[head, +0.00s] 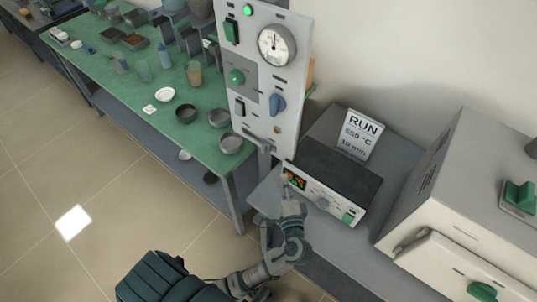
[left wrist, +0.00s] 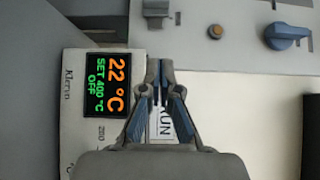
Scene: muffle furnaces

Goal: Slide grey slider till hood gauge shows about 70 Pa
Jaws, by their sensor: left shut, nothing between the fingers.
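The tall grey panel (head: 262,75) carries the round white gauge (head: 277,45). Its needle points roughly upward, and its scale is too small to read. A grey slider-like piece (head: 262,142) sits at the panel's lower end. What looks like the same grey piece shows at the top edge of the left wrist view (left wrist: 156,10). My left gripper (head: 291,190) is below that piece, in front of the controller box, and apart from the panel. In the left wrist view its fingers (left wrist: 159,78) are together and empty. My right gripper is not in view.
The controller display (left wrist: 107,84) reads 22 °C, SET 400 °C, OFF. A RUN card (head: 360,133) stands behind the box. A furnace (head: 450,190) stands right; a green bench (head: 120,70) with bowls stands left.

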